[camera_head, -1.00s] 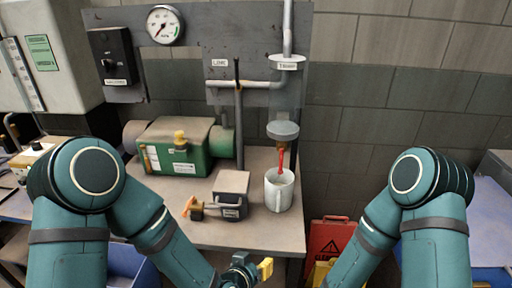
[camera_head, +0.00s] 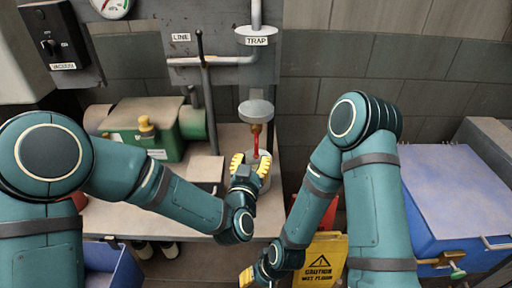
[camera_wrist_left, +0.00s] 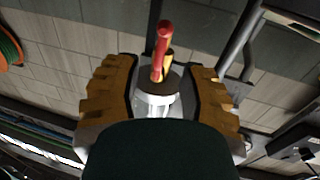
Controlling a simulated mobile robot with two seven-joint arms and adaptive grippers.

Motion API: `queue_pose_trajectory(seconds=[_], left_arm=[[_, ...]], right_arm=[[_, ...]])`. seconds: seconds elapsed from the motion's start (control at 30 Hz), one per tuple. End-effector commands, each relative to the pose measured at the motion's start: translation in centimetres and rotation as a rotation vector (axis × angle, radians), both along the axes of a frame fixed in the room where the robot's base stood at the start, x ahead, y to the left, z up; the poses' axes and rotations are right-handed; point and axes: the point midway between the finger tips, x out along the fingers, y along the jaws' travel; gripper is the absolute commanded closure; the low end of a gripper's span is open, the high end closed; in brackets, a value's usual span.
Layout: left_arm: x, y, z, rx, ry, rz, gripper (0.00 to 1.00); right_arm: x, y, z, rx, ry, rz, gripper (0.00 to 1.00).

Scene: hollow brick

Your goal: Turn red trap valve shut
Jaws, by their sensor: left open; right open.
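The red trap valve handle (camera_head: 256,140) hangs below the round grey trap bowl (camera_head: 256,111), under the TRAP label. My left gripper (camera_head: 250,164) is open just below and in front of the handle. In the left wrist view the red handle (camera_wrist_left: 162,40) stands between and beyond the yellow fingers of my left gripper (camera_wrist_left: 160,82); I cannot tell whether they touch it. My right gripper (camera_head: 258,274) is low at the bottom edge, apart from the valve, with one yellow fingertip showing.
The mug below the trap is mostly hidden behind my left gripper. A green pump (camera_head: 158,130) stands on the bench to the left. A vertical pipe (camera_head: 206,105) rises left of the trap. A yellow caution sign (camera_head: 320,262) and a blue-lidded chest (camera_head: 455,195) are at right.

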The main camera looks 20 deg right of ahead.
Motion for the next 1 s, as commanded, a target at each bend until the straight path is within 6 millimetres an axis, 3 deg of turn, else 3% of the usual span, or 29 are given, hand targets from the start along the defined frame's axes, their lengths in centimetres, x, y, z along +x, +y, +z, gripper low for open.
queue_pose_trajectory(seconds=[0.1, 0.3, 0.77, 0.8, 0.9, 1.0], left_arm=[[2.1, -1.0, 0.0, -0.002, 0.0, 0.002, 0.59], [4.3, -2.2, -0.1, -0.001, 0.002, 0.001, 0.59], [5.2, -2.7, 0.0, 0.0, 0.001, 0.0, 0.56], [5.2, -2.7, 0.0, 0.0, 0.001, 0.0, 0.7], [5.2, -2.6, 0.0, 0.0, 0.001, 0.0, 1.0], [5.2, -2.6, 0.0, 0.0, 0.001, 0.0, 1.0]], right_arm=[[0.0, 0.0, -0.1, 0.0, -0.001, 0.0, 0.53], [0.0, 0.0, -0.2, 0.0, -0.001, 0.0, 0.53], [0.1, 0.0, -0.2, 0.0, -0.002, -0.001, 0.53], [0.1, 0.0, -0.2, 0.0, -0.002, -0.001, 0.53], [0.1, 0.0, -0.2, 0.0, -0.002, -0.001, 0.53], [0.1, 0.0, -0.2, 0.0, -0.002, -0.001, 0.53]])
